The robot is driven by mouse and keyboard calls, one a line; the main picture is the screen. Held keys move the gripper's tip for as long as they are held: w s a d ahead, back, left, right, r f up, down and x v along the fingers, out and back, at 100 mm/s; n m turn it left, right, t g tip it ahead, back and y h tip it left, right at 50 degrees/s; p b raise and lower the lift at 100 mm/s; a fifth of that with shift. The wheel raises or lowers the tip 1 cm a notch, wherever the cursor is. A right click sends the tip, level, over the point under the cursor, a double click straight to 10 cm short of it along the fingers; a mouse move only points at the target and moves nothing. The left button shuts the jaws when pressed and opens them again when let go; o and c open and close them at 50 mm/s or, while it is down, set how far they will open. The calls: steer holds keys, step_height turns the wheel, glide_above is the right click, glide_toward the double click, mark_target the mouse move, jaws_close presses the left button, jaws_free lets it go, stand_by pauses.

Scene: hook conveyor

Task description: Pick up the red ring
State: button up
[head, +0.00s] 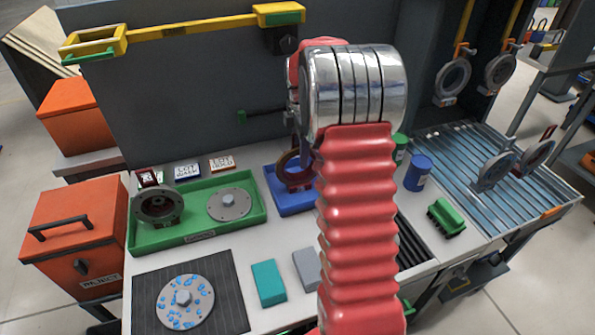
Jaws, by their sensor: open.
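A dark red-brown ring (284,171), which looks like the red ring, stands in or over the blue tray (289,204) at the middle of the bench. It is partly covered by my arm. My gripper (302,150) is only partly in view at the left edge of my arm, pointing down close to this ring. It is open. Its fingertips are mostly hidden, so I cannot tell whether they touch the ring or surround it.
A green tray (205,238) at left holds a dark flanged ring (160,220) and a grey disc (230,204). Teal (268,282) and grey (307,269) blocks lie in front. A blue can (417,173) and green brush (446,218) stand right. Grey rings hang over the slatted conveyor (520,205).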

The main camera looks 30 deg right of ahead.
steer(key=shift+c, duration=0.2)
jaws_close()
stand_by(0.5)
steer(key=shift+r, duration=0.1)
stand_by(0.8)
